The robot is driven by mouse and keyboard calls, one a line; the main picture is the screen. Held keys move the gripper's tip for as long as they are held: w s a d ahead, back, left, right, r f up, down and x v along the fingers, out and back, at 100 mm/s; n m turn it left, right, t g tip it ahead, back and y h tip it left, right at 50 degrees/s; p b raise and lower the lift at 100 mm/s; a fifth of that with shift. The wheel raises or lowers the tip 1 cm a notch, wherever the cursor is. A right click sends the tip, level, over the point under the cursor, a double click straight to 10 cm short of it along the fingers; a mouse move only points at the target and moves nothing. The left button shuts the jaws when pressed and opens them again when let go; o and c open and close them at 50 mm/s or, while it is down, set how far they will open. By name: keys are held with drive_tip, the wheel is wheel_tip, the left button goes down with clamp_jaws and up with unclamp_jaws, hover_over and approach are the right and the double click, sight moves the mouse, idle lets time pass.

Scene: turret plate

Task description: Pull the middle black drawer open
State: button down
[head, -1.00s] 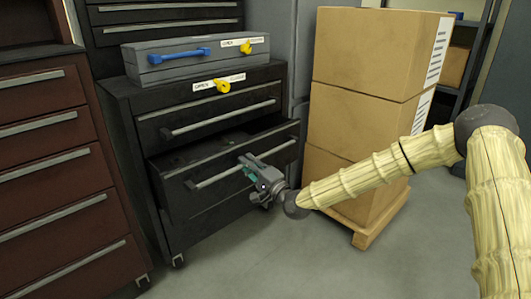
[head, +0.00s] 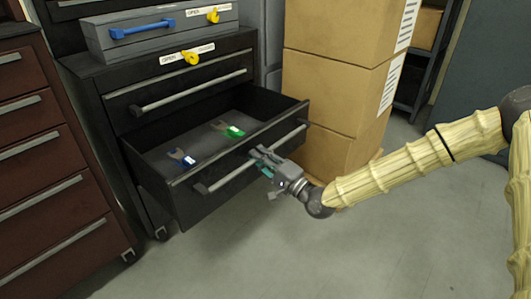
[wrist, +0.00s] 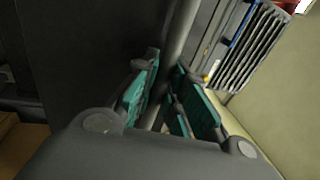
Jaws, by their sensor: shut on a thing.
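The middle black drawer (head: 205,203) stands pulled well out of the black cabinet (head: 92,85), its inside showing. Its long grey bar handle (head: 232,174) runs across the front. My gripper (head: 262,158) is at the right half of this handle. In the wrist view, the teal-padded fingers (wrist: 165,100) are on either side of the handle bar (wrist: 182,40), shut on it. Inside the drawer lie a blue item (head: 181,158) and a green item (head: 229,129), each with a white part.
A grey case (head: 160,32) with a blue handle lies on the cabinet. The top drawer (head: 180,90) is shut. A brown-red cabinet (head: 50,160) stands left, stacked cardboard boxes (head: 335,90) right. The floor (head: 330,250) in front is clear.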

drive_tip(key=shift+s+a+f, duration=0.1)
drive_tip(key=shift+s, duration=0.05)
drive_tip(key=c, duration=1.5)
unclamp_jaws()
drive_tip(key=shift+o, duration=0.2)
drive_tip(key=shift+d, duration=0.2)
drive_tip(key=v, duration=1.1)
drive_tip(key=shift+s+d, duration=0.25)
drive_tip(key=shift+d, duration=0.05)
drive_tip(key=shift+f, duration=0.1)
